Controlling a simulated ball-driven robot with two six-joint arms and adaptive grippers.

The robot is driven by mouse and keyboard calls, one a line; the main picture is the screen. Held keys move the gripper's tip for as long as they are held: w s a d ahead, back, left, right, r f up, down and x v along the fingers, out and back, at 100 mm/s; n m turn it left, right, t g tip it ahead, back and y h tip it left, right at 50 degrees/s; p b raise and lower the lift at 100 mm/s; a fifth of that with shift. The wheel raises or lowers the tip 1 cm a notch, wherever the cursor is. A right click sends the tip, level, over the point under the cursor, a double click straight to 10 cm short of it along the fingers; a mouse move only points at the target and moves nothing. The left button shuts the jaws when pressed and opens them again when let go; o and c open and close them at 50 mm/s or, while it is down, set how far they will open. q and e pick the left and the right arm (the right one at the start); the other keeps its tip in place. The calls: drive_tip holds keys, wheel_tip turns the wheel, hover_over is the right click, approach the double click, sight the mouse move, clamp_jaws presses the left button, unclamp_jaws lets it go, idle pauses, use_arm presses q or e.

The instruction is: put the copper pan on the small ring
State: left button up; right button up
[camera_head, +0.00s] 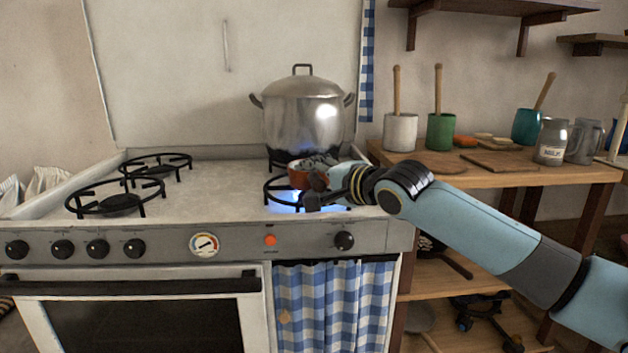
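A small reddish-copper pan (297,178) is at the front right burner of the stove, in front of the big pot. Its right side is hidden behind my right gripper (318,188), and I cannot see its handle. The pan is over the front right ring (272,194), where a blue flame shows; I cannot tell whether it rests on the ring or is held just above. My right gripper reaches in from the right at the pan; its finger opening and any hold are unclear. My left gripper is not in view.
A big lidded steel pot (303,115) stands on the back right burner, close behind the pan. Two black rings, front left (118,203) and back left (157,165), are empty. A wooden counter (480,178) with jars and utensil pots adjoins the stove's right side.

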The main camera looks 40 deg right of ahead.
drive_tip(key=p+v, duration=0.6)
drive_tip(key=v, duration=0.6)
idle(0.5)
